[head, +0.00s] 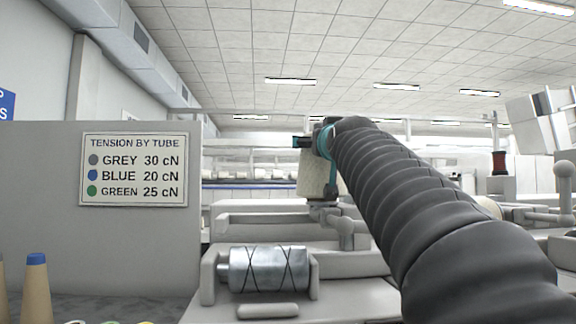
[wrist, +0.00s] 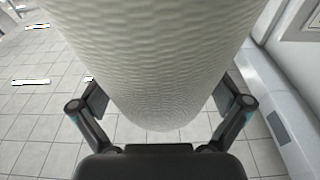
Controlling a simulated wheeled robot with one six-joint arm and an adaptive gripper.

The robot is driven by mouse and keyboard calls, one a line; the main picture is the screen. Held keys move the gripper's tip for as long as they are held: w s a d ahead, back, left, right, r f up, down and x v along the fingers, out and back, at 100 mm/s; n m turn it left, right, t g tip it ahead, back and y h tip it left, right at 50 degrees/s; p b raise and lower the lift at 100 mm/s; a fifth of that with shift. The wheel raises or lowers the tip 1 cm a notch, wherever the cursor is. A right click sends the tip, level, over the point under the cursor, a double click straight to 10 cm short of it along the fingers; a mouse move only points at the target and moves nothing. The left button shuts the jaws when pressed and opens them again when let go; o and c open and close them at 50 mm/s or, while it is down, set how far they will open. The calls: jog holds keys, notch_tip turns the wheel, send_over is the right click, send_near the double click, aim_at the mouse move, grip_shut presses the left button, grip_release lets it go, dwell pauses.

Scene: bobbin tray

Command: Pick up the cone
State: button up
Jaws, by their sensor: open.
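A cream cone (head: 311,184) with a ribbed yarn surface stands at the winding unit in the middle of the head view, partly hidden by my gripper and arm. In the wrist view the cone (wrist: 160,60) fills the upper middle, very close to the camera. My gripper (wrist: 160,100) is open, with one finger on each side of the cone. I cannot tell whether the fingers touch it. In the head view my gripper (head: 319,150) is at the cone's upper part, mostly hidden behind my arm.
A grooved metal drum (head: 268,269) sits in front on the winding machine. A brown tube with a blue tip (head: 37,288) stands at lower left. A tension sign (head: 134,170) hangs on the grey panel (head: 45,235). A dark red spool (head: 499,162) stands at far right.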

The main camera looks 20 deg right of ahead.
jog(key=c, duration=1.5)
jog(key=shift+w+f, duration=0.1)
jog(key=shift+f, duration=0.1)
